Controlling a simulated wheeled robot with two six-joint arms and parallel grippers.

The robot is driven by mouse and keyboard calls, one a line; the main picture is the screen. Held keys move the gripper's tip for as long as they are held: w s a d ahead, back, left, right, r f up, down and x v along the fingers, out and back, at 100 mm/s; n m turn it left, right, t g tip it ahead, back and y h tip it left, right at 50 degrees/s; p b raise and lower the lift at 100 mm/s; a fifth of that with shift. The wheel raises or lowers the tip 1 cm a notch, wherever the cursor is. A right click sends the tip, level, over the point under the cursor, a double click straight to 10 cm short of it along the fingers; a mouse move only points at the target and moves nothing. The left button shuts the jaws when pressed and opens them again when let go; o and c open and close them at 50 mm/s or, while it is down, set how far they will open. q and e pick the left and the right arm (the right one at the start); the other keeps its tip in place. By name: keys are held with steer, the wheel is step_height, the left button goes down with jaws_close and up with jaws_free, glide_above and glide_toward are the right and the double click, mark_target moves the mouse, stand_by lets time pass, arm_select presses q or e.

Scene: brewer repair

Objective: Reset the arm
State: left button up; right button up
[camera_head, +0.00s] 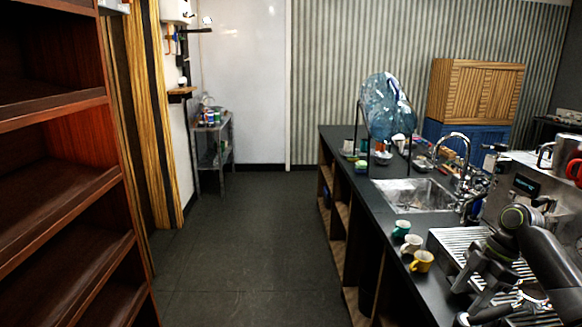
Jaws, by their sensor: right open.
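My right arm comes in from the right edge, bent over the counter beside the coffee machine (525,190). My right gripper (468,300) is open at the lower right, above the slatted metal drip tray (450,238) and near the counter's front edge. I see nothing between its fingers. My left arm and gripper are out of view.
A yellow cup (422,261), a white cup (411,243) and a green cup (401,228) stand on the black counter (375,220) left of the tray. Behind them is a sink (415,195). Empty wooden shelves (60,190) stand left. The dark floor (245,240) between is clear.

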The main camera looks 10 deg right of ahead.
steer(key=s+a+f+m+h, duration=0.1)
steer(key=s+a+f+m, duration=0.1)
steer(key=s+a+f, duration=0.4)
steer(key=s+a+f+m+h, duration=0.15)
steer(key=s+f, duration=0.25)
steer(key=f, duration=0.5)
steer(key=s+a+f+m+h, duration=0.1)
steer(key=s+a+f+m, duration=0.25)
steer(key=f, duration=0.35)
steer(key=s+a+r+m+t+h, duration=0.1)
steer(key=s+a+r+m+t, duration=0.1)
steer(key=s+m, duration=0.45)
steer(key=s+a+r+m+t+h, duration=0.1)
steer(key=s+a+m+h, duration=0.2)
steer(key=s, duration=0.6)
step_height(320, 180, down, 26)
steer(key=d+g+y, duration=0.1)
steer(key=d+y, duration=0.1)
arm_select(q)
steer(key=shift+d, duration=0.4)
arm_select(e)
steer(key=s+a+f+g, duration=0.1)
steer(key=s+f, duration=1.3)
steer(key=shift+a+f, duration=0.2)
steer(key=shift+a, duration=0.05)
steer(key=shift+s+f, duration=0.2)
steer(key=shift+s, duration=0.4)
steer(key=shift+c, duration=0.2)
